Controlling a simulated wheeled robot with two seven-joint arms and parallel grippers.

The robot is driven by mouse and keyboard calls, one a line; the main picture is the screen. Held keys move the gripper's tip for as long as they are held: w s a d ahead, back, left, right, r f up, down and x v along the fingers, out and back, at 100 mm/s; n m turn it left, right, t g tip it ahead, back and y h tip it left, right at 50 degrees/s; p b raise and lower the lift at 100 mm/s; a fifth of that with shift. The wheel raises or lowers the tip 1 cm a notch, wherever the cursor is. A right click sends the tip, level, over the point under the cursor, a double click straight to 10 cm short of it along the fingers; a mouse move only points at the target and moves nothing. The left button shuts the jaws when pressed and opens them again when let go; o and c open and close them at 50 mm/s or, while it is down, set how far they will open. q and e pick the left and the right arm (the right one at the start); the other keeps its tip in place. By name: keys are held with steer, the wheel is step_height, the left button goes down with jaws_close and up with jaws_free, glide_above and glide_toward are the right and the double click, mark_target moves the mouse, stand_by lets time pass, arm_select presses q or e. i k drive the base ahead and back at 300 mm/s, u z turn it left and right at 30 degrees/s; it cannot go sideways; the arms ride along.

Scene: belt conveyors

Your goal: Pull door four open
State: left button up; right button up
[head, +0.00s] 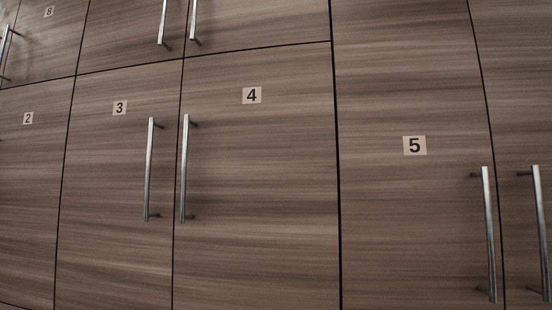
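Door four (265,170) is a brown wood-grain cabinet door in the middle of the head view. It carries a light label with a black 4 (252,95) near its top. Its silver vertical bar handle (184,168) is at the door's left edge. The door looks shut, flush with its neighbours. Neither of my grippers shows in the head view, so nothing is seen touching the handle.
Door three (110,190) is to the left, its own bar handle (149,169) close beside door four's handle. Door five (410,220) is to the right, with its handle (489,234) at its right edge. Door two (28,180) is at far left. More doors with handles (163,22) are above.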

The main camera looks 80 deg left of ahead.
mark_target(256, 219)
steer(key=i, duration=0.85)
steer(key=u, duration=2)
